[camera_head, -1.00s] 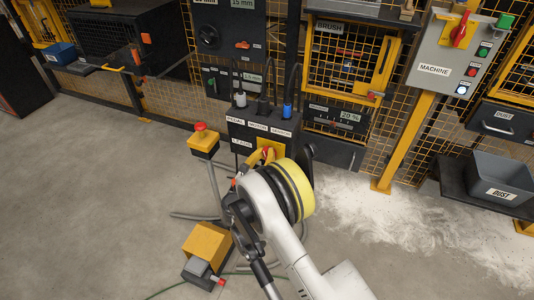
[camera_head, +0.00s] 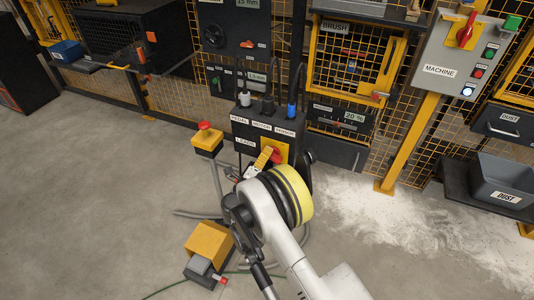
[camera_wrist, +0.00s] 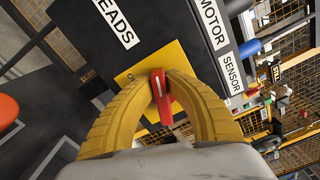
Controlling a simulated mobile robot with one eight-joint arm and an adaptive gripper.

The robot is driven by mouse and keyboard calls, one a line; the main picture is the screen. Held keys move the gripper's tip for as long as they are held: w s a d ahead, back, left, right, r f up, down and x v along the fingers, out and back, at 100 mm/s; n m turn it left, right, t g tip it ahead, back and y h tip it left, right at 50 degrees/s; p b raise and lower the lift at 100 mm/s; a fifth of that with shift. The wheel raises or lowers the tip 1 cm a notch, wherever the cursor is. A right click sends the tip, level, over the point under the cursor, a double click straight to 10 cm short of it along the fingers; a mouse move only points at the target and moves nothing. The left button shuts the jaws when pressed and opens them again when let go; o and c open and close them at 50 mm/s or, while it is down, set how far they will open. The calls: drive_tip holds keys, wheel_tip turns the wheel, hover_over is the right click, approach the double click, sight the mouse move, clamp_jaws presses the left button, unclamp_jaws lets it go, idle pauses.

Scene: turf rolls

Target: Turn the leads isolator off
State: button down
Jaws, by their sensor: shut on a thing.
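The leads isolator is a red handle (camera_wrist: 161,98) on a yellow plate (camera_wrist: 138,70), on the front of a dark box (camera_head: 240,131) labelled LEADS. My gripper (camera_wrist: 161,84) has its two ridged yellow fingers closed around the red handle, one on each side. In the head view my gripper (camera_head: 266,157) is at the yellow plate, and the red handle (camera_head: 276,154) shows just beside the fingers. The wrist looks rolled relative to the box, as the LEADS lettering runs steeply in the wrist view. The plate's marks are mostly covered, so the handle's exact setting is unclear.
Plugs labelled pedal, motor and sensor stand on top of the box, the sensor one blue (camera_head: 291,111). A yellow post with a red button (camera_head: 206,139) stands to the left. A yellow pedal (camera_head: 208,243) and cables lie on the floor. A machine isolator (camera_head: 466,29) is far right.

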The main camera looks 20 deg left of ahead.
drive_tip(key=shift+f+n, duration=0.15)
drive_tip(key=shift+n, duration=0.85)
drive_tip(key=shift+f+n, duration=0.15)
drive_tip(key=shift+n, duration=0.85)
drive_tip(key=c, duration=1.4)
unclamp_jaws()
drive_tip(key=s, duration=0.7)
drive_tip(key=shift+s+a, duration=0.25)
drive_tip(key=shift+a, duration=0.05)
